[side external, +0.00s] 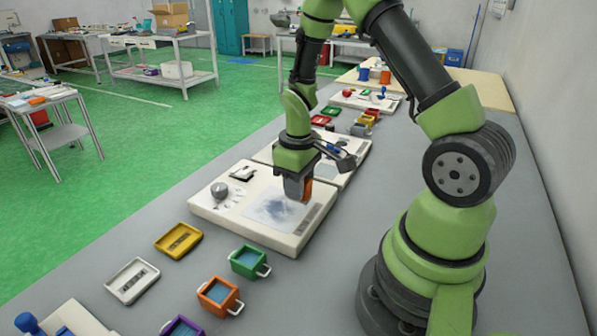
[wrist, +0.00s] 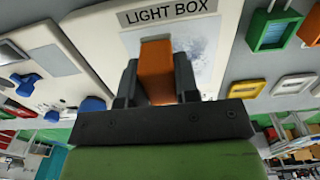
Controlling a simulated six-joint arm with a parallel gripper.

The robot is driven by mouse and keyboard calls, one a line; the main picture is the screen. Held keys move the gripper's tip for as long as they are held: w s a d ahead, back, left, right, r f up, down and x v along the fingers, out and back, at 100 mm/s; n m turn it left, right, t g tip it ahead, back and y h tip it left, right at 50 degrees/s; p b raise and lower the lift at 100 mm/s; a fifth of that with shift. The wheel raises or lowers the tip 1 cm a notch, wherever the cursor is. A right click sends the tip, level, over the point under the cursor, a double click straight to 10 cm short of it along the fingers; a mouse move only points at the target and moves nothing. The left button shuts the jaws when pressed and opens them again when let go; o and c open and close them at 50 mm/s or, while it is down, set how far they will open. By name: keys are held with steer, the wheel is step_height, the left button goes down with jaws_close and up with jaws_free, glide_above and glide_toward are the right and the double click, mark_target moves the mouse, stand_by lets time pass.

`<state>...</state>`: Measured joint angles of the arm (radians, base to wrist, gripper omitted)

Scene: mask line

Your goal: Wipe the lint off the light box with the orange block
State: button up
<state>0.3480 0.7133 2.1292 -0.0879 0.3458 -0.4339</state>
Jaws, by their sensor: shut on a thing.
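My gripper (side external: 298,187) is shut on the orange block (side external: 307,190). In the wrist view the block (wrist: 156,70) sits between the two dark fingers of my gripper (wrist: 157,80). The light box (side external: 270,212) is a pale panel set in a white board, with a "LIGHT BOX" label in the wrist view. Grey-blue lint (side external: 279,209) is spread over the panel, and specks also show in the wrist view (wrist: 198,48). The block is over the panel's right part in the side view. I cannot tell whether it touches the surface.
A grey knob (side external: 219,190) stands at the board's left end. Yellow (side external: 179,239) and white (side external: 132,280) trays and green (side external: 249,262) and orange (side external: 219,296) cups stand in front of the board. Another white board (side external: 345,150) lies behind it.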

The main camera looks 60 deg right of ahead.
mark_target(259, 204)
steer(key=shift+f, duration=0.85)
steer(key=shift+w+f, duration=0.4)
steer(key=shift+f, duration=0.2)
steer(key=shift+w+f, duration=0.2)
steer(key=shift+w, duration=3.55)
steer(key=shift+s+a, duration=0.1)
steer(key=shift+a, duration=0.6)
steer(key=shift+s+d, duration=0.1)
steer(key=shift+s, duration=4.05)
steer(key=shift+w+a, duration=0.1)
steer(key=shift+a, duration=0.45)
steer(key=shift+w, duration=4.1)
steer(key=shift+w+r, duration=0.1)
steer(key=shift+r, duration=0.15)
step_height(259, 204, up, 8)
steer(key=shift+f, duration=0.15)
